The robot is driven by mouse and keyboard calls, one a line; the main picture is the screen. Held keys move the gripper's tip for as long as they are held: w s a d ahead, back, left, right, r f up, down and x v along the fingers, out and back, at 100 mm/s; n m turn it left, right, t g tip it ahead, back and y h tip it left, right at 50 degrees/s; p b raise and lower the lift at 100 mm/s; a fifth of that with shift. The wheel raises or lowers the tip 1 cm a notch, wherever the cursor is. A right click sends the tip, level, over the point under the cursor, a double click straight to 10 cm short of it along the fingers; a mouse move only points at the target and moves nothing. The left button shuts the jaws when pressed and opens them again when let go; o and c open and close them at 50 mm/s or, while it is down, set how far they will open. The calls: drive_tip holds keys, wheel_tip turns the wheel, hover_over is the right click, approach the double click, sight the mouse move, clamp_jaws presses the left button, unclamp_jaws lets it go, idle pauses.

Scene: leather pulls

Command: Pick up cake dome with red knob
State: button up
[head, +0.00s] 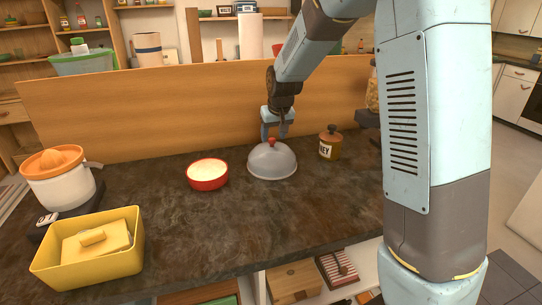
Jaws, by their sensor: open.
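The cake dome (271,162) is a grey, rounded cover with a red knob (271,142) on top. It sits on the dark stone counter, near the middle of the head view. My gripper (274,136) points down right at the knob, with its fingers open. The fingers appear on either side of the knob or just behind it; I cannot tell whether they touch it. What is under the dome is hidden.
A red bowl with pale contents (208,174) stands left of the dome. A brown honey jar (330,143) stands close on its right. A yellow tub (88,253) and an orange-topped juicer (57,175) are at far left. A wooden board (160,108) rises behind. The front middle counter is clear.

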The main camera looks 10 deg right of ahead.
drive_tip(key=x, duration=0.2)
drive_tip(key=shift+w+f, duration=0.15)
drive_tip(key=shift+f, duration=0.1)
clamp_jaws()
idle(0.3)
